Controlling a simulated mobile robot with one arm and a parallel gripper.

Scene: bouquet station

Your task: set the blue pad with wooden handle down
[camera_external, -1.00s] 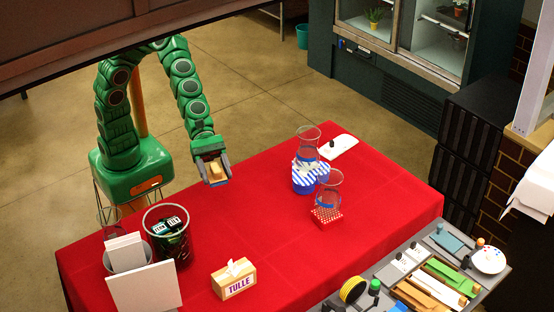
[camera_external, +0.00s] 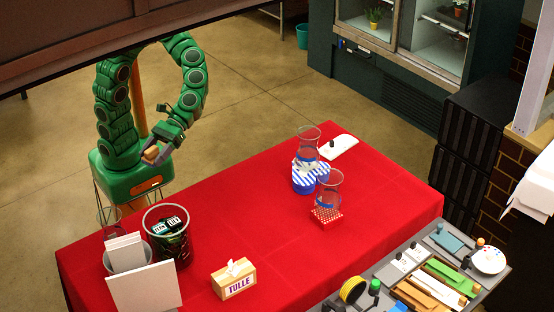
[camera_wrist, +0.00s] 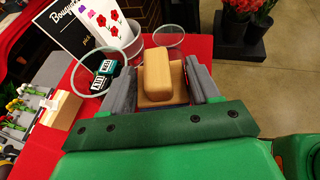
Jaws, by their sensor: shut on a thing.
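The blue pad with wooden handle shows its tan wooden handle (camera_wrist: 158,72) between the fingers in the wrist view. A thin strip of its blue pad shows below the handle there. In the external view the wooden handle (camera_external: 151,153) is small and partly covered by the gripper. My gripper (camera_external: 157,150) is shut on it and holds it up near my green base, at the left back side of the red table (camera_external: 240,190). My gripper also fills the middle of the wrist view (camera_wrist: 168,78).
Glass vases (camera_external: 328,190) stand on the right. The middle of the table is clear.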

